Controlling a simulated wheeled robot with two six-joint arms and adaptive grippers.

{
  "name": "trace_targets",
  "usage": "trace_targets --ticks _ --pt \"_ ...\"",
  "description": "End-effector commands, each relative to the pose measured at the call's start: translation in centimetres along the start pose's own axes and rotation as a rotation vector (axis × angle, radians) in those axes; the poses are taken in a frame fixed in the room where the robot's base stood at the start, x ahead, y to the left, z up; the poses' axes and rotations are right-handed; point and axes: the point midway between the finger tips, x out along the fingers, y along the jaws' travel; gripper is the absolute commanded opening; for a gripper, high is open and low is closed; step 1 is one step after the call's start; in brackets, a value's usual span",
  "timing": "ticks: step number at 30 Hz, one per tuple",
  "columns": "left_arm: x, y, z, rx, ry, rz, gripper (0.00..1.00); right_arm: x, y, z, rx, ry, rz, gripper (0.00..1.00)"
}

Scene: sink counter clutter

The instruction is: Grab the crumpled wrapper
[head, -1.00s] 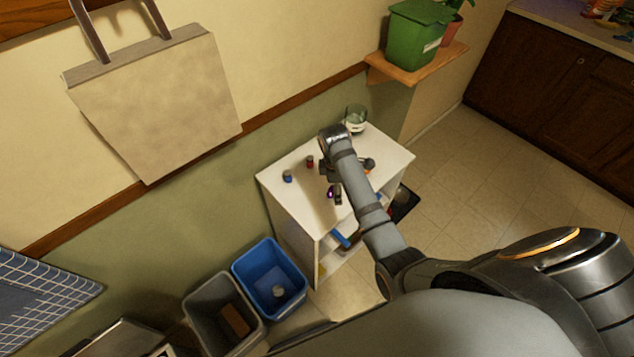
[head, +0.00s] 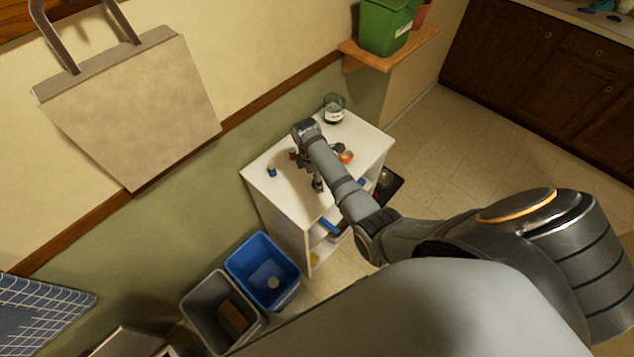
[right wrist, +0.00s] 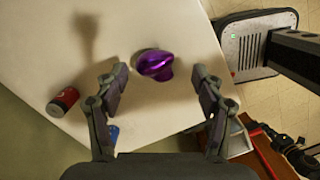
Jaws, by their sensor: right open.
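The crumpled wrapper (right wrist: 156,65) is a shiny purple lump on the white tabletop (right wrist: 35,45) in the right wrist view. My right gripper (right wrist: 159,77) is open, with one finger on either side of the view and the wrapper showing between and slightly beyond the tips. I see no finger touching it. In the head view the right gripper (head: 318,183) is over the white cabinet top (head: 362,132), and the wrapper is not visible there. My left gripper is not in view.
A red can (right wrist: 64,100) lies left of the gripper, with a blue object (right wrist: 113,132) nearby. The head view shows a glass jar (head: 334,108) and an orange object (head: 346,157) on the cabinet. Blue (head: 265,285) and grey (head: 222,318) bins stand beside it.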

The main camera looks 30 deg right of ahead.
Motion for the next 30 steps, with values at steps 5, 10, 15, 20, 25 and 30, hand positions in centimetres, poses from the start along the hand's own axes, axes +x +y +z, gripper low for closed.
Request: trace_targets --ticks 5,10,15,20,25,30 --pt "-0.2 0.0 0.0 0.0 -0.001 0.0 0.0 2.2 0.1 0.0 0.001 0.0 0.001 0.69" --pt "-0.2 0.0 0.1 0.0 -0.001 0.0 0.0 2.5 0.1 -0.1 0.001 0.0 0.002 0.69" --pt "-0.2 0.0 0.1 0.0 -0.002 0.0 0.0 2.5 0.1 -0.1 0.001 0.001 0.002 0.57" --pt "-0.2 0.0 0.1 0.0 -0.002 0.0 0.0 2.5 0.1 -0.1 0.001 0.001 0.001 0.35" --pt "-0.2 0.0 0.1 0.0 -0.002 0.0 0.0 2.5 0.1 -0.1 0.001 0.001 0.001 0.26" --pt "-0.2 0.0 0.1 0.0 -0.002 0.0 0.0 2.5 0.1 -0.1 0.001 0.001 0.001 0.25"
